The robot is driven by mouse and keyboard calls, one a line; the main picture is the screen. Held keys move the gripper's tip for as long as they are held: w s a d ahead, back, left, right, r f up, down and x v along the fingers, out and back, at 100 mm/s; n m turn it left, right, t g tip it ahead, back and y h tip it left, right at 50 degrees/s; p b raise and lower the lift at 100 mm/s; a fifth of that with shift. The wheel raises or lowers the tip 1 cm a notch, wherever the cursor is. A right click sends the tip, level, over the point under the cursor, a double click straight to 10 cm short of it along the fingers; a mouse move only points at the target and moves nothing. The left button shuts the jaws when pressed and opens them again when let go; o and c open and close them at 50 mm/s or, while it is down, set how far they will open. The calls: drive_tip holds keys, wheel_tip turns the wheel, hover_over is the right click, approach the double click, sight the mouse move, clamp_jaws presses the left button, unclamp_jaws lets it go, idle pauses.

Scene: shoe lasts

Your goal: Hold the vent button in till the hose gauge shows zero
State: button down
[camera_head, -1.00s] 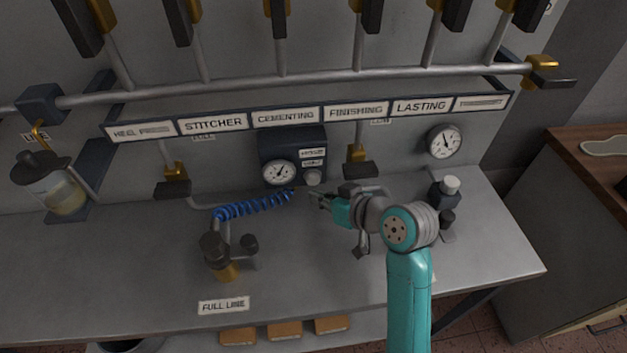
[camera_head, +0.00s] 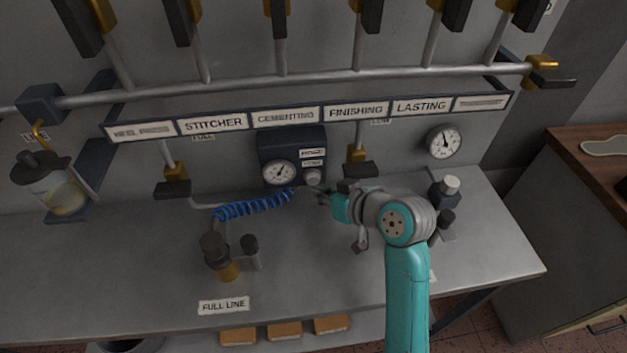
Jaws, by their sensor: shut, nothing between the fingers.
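A dark box (camera_head: 285,147) is fixed to the wall under the CEMENTING and FINISHING labels. A round white hose gauge (camera_head: 279,172) sits at its lower left; its needle points up to the right, its figures too small to read. A grey round vent button (camera_head: 312,177) is at its lower right, below two small labels. A blue coiled hose (camera_head: 254,206) runs left from below the box. My gripper (camera_head: 319,196) is shut and empty, its tips just below and right of the button. I cannot tell whether the tips touch it.
A second gauge (camera_head: 444,142) hangs on the wall at right. A valve with a dark handle (camera_head: 361,169) hangs just above my gripper. A brass and black fitting (camera_head: 221,256) stands on the bench, whose left part (camera_head: 120,270) is clear.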

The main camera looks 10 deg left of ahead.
idle(0.7)
drive_tip(key=shift+w+a, duration=0.15)
drive_tip(key=shift+w, duration=0.25)
drive_tip(key=shift+w+a, duration=0.15)
drive_tip(key=shift+w, duration=0.4)
idle(1.8)
drive_tip(key=shift+s, duration=0.1)
idle(1.8)
drive_tip(key=shift+s+d, duration=0.3)
drive_tip(key=shift+s, duration=0.55)
drive_tip(key=shift+s+d, duration=0.2)
drive_tip(key=shift+s, duration=0.6)
drive_tip(key=shift+s+d, duration=0.25)
drive_tip(key=shift+s, duration=0.55)
drive_tip(key=shift+s+d, duration=0.2)
drive_tip(key=shift+s, duration=0.6)
